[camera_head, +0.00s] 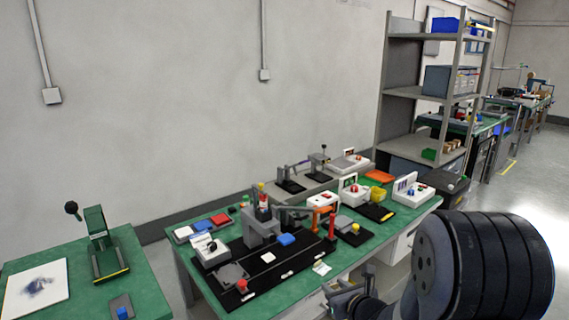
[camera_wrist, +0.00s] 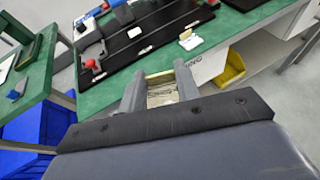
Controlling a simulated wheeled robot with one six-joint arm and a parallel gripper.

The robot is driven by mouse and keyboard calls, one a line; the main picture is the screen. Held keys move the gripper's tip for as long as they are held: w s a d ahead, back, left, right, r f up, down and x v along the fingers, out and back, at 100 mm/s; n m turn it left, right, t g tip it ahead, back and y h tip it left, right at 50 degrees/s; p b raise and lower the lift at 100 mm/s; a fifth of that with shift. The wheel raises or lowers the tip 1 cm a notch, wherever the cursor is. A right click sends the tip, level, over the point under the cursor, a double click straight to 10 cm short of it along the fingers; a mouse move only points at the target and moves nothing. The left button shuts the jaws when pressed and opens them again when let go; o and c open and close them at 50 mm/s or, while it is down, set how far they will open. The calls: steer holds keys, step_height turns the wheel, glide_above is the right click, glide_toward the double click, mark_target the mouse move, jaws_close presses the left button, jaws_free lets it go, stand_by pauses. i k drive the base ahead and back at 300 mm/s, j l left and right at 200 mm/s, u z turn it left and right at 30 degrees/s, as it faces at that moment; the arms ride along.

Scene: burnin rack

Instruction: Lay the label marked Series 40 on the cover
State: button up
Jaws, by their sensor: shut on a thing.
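My gripper (camera_head: 343,291) is just off the front edge of the green bench in the head view. In the wrist view my gripper (camera_wrist: 159,80) has its two grey fingers around a pale, flat, cream-edged piece (camera_wrist: 161,93), which looks like a label; its marking cannot be read. A small pale card (camera_head: 321,268) lies on the bench near its front edge, and it also shows in the wrist view (camera_wrist: 191,42). A black board (camera_head: 257,277) beside it carries a small white piece, a blue block and a red knob. I cannot tell which part is the cover.
A second green table (camera_head: 137,262) with a lever press stands at left. A yellow bin (camera_wrist: 230,70) is below the bench's front edge.

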mark_target(343, 222)
steer(key=i+l+u, duration=0.2)
steer(key=i+l, duration=0.2)
steer(key=l, duration=0.25)
steer(key=i+l+u, duration=0.1)
steer(key=l, duration=0.25)
steer(key=i+l+u, duration=0.3)
steer(key=i+l, duration=0.55)
steer(key=l, duration=0.1)
